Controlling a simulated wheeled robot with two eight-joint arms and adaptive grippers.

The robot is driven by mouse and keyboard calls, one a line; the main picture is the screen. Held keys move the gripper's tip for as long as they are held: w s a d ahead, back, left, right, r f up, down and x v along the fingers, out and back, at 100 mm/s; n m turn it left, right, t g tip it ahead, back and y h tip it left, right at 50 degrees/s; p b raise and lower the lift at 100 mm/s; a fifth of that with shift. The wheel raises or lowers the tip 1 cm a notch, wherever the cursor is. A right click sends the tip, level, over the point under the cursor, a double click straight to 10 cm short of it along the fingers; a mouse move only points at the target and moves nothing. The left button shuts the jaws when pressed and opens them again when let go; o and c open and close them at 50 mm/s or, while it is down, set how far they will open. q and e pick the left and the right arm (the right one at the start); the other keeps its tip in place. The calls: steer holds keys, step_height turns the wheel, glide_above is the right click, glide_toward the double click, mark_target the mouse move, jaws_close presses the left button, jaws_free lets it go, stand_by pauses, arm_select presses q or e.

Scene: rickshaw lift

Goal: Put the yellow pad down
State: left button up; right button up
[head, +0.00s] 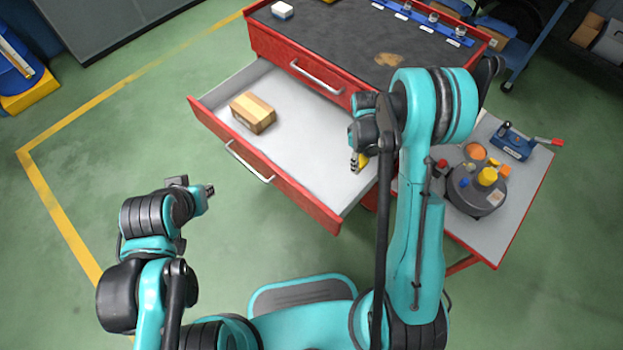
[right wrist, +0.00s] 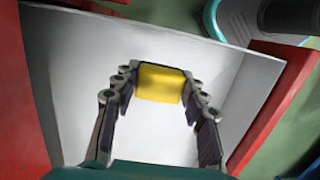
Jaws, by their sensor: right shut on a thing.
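The yellow pad (right wrist: 161,82) sits between the fingertips of my right gripper (right wrist: 160,84) in the right wrist view, with the white drawer floor behind it. My right gripper (head: 357,162) is shut on the pad. In the head view it hangs at the right end of the open drawer (head: 310,172), and only a small yellow bit of the pad shows. I cannot tell whether the pad touches the drawer floor. My left gripper (head: 208,190) is left of the drawer, away from it; its finger opening is too small to tell.
A cardboard box (head: 252,112) lies in the drawer's left part; the drawer's middle is clear. The red cabinet (head: 300,62) has a dark top with a small white block (head: 282,10). A side table at right holds a round grey fixture (head: 477,192) and a blue tool (head: 512,142).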

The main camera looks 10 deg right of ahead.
steer(key=b, duration=0.4)
glide_above(328, 184)
steer(key=f, duration=0.6)
steer(key=shift+w+a+f, duration=0.1)
steer(key=shift+a+f, duration=0.1)
steer(key=shift+f, duration=0.05)
step_height(328, 184, down, 4)
steer(key=shift+f+b, duration=0.1)
steer(key=shift+b, duration=0.85)
steer(key=o, duration=1.1)
